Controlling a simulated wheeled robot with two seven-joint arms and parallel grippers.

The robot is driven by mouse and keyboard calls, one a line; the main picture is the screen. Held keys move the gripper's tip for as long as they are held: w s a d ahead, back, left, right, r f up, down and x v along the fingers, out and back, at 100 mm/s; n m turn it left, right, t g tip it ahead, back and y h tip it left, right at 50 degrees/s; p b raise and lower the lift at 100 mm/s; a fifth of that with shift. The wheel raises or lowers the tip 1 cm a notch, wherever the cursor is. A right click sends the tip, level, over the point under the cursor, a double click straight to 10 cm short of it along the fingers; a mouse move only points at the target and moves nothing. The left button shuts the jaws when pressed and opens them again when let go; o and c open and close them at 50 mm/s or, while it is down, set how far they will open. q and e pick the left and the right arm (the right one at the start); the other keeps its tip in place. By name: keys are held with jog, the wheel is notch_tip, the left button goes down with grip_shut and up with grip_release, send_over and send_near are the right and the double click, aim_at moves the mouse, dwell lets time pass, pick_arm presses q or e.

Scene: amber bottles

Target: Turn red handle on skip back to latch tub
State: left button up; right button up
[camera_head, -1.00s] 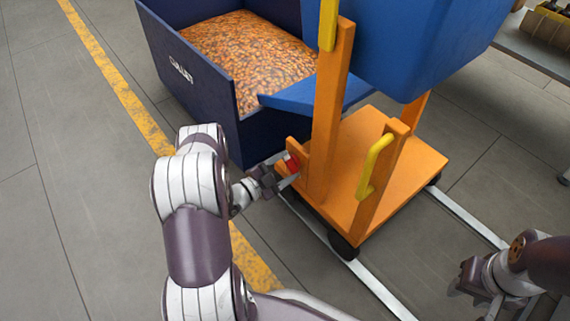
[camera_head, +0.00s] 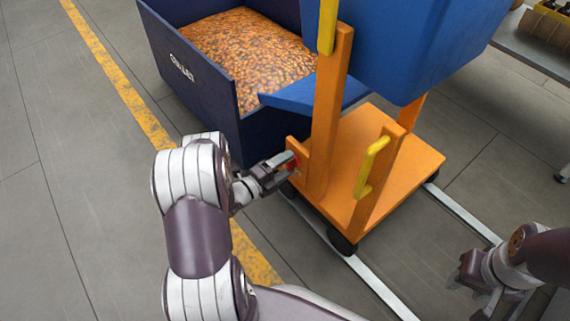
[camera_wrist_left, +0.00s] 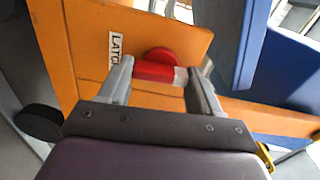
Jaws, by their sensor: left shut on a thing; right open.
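The skip is a blue tub (camera_head: 395,50) on an orange wheeled frame (camera_head: 385,175). The red handle (camera_wrist_left: 158,70) sits on an orange plate of the frame, beside a white label that reads "LATC", its end hidden. My left gripper (camera_head: 285,168) reaches the frame's near left side. In the left wrist view its two fingers (camera_wrist_left: 155,78) stand on either side of the red handle and are shut on it. In the head view the handle is mostly hidden by the fingers. My right gripper (camera_head: 462,275) is open and empty at the lower right, apart from the skip.
A dark blue bin marked "CULLET" (camera_head: 200,95) full of amber pieces stands behind the skip. Yellow grips (camera_head: 372,167) are on the frame posts. White floor rails (camera_head: 375,285) run under the wheels. A table (camera_head: 530,50) stands at the upper right. The floor at left is clear.

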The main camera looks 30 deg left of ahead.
pick_arm(q)
jog(key=shift+m, duration=0.4)
jog(key=o, duration=1.1)
jog(key=shift+c, duration=0.2)
jog(key=p+v, duration=0.5)
jog(key=v, duration=0.7)
jog(key=shift+s, duration=0.35)
jog(key=shift+a, duration=0.1)
